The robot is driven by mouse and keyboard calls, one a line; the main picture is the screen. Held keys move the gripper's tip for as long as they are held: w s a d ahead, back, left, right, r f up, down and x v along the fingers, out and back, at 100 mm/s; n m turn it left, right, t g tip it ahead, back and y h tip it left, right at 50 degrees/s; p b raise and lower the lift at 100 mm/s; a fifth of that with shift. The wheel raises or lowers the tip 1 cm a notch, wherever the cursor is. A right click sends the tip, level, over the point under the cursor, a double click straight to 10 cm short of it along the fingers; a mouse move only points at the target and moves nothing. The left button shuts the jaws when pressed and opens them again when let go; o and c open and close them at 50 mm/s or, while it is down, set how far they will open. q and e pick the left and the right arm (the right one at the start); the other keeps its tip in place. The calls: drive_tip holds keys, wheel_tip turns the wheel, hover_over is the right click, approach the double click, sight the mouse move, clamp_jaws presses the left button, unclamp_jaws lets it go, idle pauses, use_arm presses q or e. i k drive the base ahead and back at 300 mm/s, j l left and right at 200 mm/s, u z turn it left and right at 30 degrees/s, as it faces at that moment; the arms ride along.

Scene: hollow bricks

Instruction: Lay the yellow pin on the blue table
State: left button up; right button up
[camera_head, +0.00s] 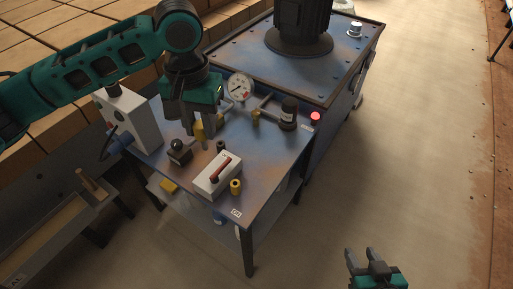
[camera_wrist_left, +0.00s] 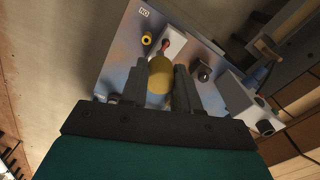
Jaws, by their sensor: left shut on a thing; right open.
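My left gripper (camera_head: 196,135) is shut on the yellow pin (camera_head: 199,131), above the back left part of the blue table (camera_head: 265,165). In the left wrist view the pin (camera_wrist_left: 160,82) shows its rounded yellow end between the two dark fingers. The fingers hide part of it, and I cannot tell its height above the table. The blue table top (camera_wrist_left: 120,75) shows beyond it. My right gripper (camera_head: 365,256) is open and empty, low over the floor, apart from the table.
The front right of the top is mostly clear.

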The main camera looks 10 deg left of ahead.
sight(263, 153)
drive_tip(key=l+u, duration=0.25)
drive_tip(key=l, duration=0.5)
drive_tip(key=i+l+u, duration=0.15)
drive_tip(key=l, duration=0.25)
drive_tip(key=i+l+u, duration=0.15)
drive_tip(key=l, duration=0.2)
drive_tip(key=i+l+u, duration=0.25)
drive_tip(key=i, duration=0.15)
drive_tip(key=i+l+u, duration=0.25)
drive_tip(key=i+l, duration=0.05)
drive_tip(key=i, duration=0.1)
